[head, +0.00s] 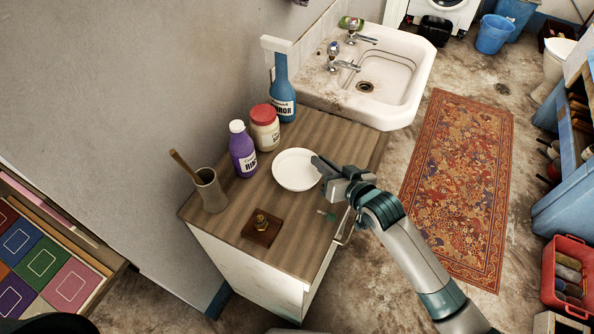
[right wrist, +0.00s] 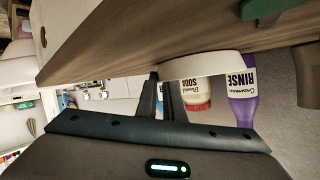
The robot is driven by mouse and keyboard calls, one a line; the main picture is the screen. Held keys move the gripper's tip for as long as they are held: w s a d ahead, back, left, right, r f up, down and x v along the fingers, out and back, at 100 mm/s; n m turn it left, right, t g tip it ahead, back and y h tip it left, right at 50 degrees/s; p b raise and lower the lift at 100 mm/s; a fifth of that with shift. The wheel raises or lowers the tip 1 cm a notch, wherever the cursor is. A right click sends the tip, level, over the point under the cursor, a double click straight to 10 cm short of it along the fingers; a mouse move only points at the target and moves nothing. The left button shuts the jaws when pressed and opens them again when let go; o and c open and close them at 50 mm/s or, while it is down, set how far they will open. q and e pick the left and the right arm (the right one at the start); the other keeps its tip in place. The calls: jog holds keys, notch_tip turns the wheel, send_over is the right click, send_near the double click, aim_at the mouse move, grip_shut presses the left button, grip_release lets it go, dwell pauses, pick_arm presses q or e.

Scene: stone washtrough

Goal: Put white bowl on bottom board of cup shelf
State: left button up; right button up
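The white bowl (head: 294,170) is upright at the right part of the wooden cabinet top (head: 275,215). My right gripper (head: 318,163) reaches in from the right, its fingers at the bowl's right rim. In the right wrist view, which is upside down, the two fingers (right wrist: 160,85) are close together at one end of the bowl (right wrist: 205,67) and appear shut on its rim. The bowl's base looks at or very near the wood. My left gripper is not in view. I cannot clearly identify the cup shelf.
A purple bottle (head: 242,150), a red-lidded jar (head: 265,128) and a blue bottle (head: 282,98) stand behind the bowl. A grey cup (head: 210,190) and a small wooden block (head: 262,229) are left and front. A sink (head: 395,82) adjoins; a blue shelf (head: 565,200) stands far right.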

grip_shut()
